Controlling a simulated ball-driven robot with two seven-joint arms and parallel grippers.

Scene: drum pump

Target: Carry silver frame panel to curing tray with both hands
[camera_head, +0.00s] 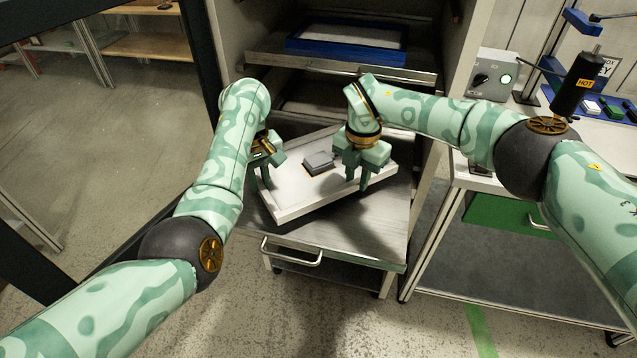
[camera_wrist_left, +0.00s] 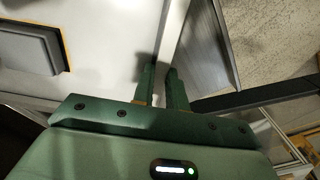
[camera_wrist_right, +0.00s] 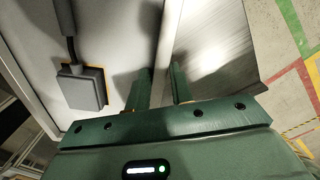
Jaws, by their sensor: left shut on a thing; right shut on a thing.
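The silver frame panel (camera_head: 300,196), a pale shallow rectangle with raised edges and a small grey block (camera_head: 319,162) on it, lies askew over a steel surface. My left gripper (camera_head: 268,172) is shut on its left edge; the panel edge runs between the fingers (camera_wrist_left: 160,74) in the left wrist view. My right gripper (camera_head: 356,180) is shut on its right edge, also seen in the right wrist view (camera_wrist_right: 160,76). I cannot tell whether the panel touches the steel below. A blue-rimmed tray (camera_head: 345,52) sits on a cabinet shelf; I cannot tell which is the curing tray.
The steel surface (camera_head: 375,235) has a drawer handle (camera_head: 291,253) at its front. An open cabinet (camera_head: 457,60) stands behind. A workbench (camera_head: 480,180) with a green drawer (camera_head: 505,214) is at right. Open floor (camera_head: 140,120) lies at left.

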